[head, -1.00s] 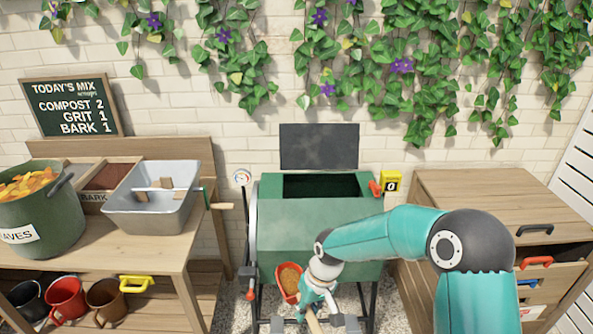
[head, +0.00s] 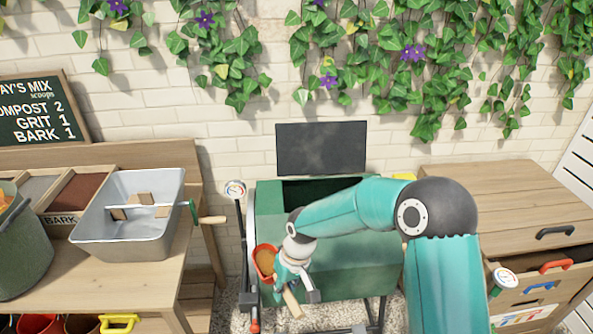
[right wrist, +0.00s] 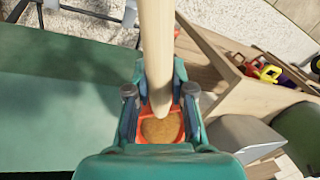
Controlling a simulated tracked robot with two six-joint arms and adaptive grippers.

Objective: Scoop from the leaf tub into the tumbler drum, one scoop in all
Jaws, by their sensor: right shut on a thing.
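The leaf tub (head: 28,258) is a dark green pot on the bench at the left edge of the head view, partly cut off. The green tumbler drum (head: 345,262) stands in the middle, its dark top opening (head: 300,190) showing and its lid (head: 322,148) up. My right gripper (head: 293,274) is shut on the wooden handle of the scoop (head: 265,262), in front of the drum's left part. The scoop's red bowl holds orange-brown material; it also shows in the right wrist view (right wrist: 163,128). My left gripper is out of view.
A grey metal basin (head: 130,235) and a bark compartment (head: 75,195) sit on the left bench. A wooden drawer cabinet (head: 500,205) stands at the right. My right arm crosses over the drum.

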